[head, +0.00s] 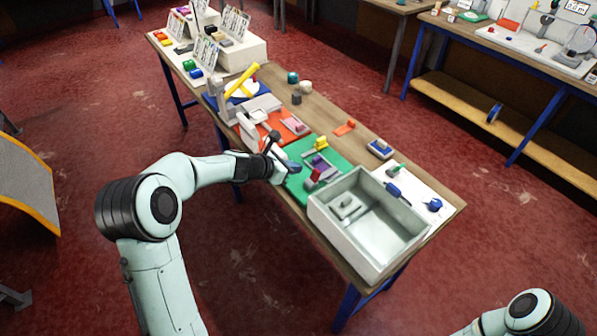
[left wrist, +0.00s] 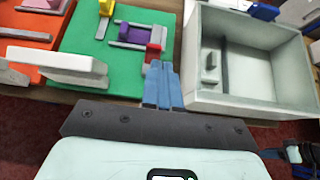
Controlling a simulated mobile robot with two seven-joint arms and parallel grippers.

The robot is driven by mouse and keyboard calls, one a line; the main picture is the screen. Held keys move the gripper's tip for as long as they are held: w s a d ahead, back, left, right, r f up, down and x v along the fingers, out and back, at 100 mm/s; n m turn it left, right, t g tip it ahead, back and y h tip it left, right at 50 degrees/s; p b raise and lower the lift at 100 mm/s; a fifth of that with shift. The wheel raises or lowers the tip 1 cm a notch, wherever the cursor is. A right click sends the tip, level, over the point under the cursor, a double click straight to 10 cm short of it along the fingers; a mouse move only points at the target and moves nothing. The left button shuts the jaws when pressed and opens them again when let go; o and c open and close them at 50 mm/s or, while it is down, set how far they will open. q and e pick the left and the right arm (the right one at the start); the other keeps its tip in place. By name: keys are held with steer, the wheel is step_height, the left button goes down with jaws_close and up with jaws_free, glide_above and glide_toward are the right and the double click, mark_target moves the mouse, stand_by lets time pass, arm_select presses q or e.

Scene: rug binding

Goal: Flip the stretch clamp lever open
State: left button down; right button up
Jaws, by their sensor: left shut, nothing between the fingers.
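A green board (head: 338,160) lies on the bench and carries a yellow block (head: 321,143), a purple piece and a small red piece (head: 316,174) on grey rails. In the left wrist view the red piece (left wrist: 153,52) stands at the near end of the purple piece (left wrist: 133,35). The red piece may be the clamp lever; I cannot tell for certain whether it is open or closed. My left gripper (head: 293,167) is shut and empty at the green board's near edge. Its blue fingers (left wrist: 161,75) point at the red piece, close to it; contact is unclear. My right gripper is out of view.
A grey open bin (head: 325,218) stands right of the green board. An orange board (head: 272,128) with white and pink parts lies to its left. Blue-handled tools (head: 434,205) lie on a white sheet beyond the bin. The floor before the bench is clear.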

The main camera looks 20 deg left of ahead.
arm_select(q)
step_height(320, 180, up, 6)
steer(key=a, duration=0.1)
steer(key=shift+s+r, duration=0.25)
steer(key=shift+s, duration=0.2)
steer(key=shift+s, duration=0.15)
